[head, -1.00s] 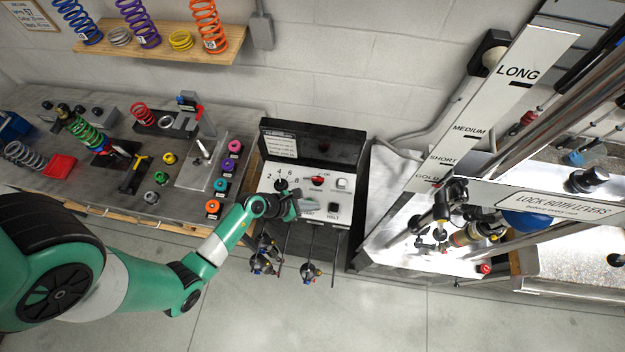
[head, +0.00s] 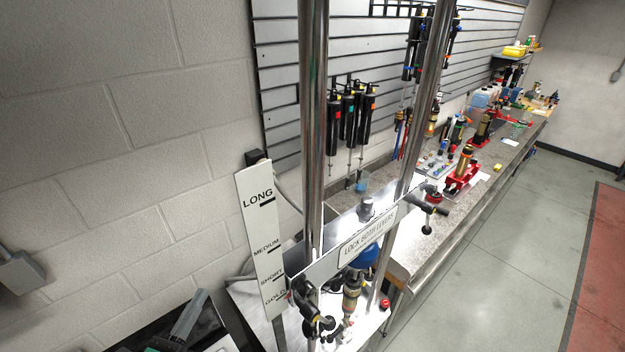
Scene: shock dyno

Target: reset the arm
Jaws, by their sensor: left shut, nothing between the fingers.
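My left gripper (head: 190,314) shows at the lower left edge of the head view, with grey fingers pointing up and a little green of my arm below. It is shut and holds nothing. It appears in front of the dark open lid of the control box (head: 215,328); the box's knobs and buttons are out of the picture. I cannot tell whether it touches the lid. My right gripper is not in view.
The shock dyno stands at centre, with two steel posts (head: 313,120), a crossbar labelled LOCK BOTH LEVERS (head: 368,238) and a LONG-to-GOLD scale plate (head: 259,235). A shock (head: 351,295) sits below the crossbar. A workbench (head: 425,235) runs back right beside clear floor.

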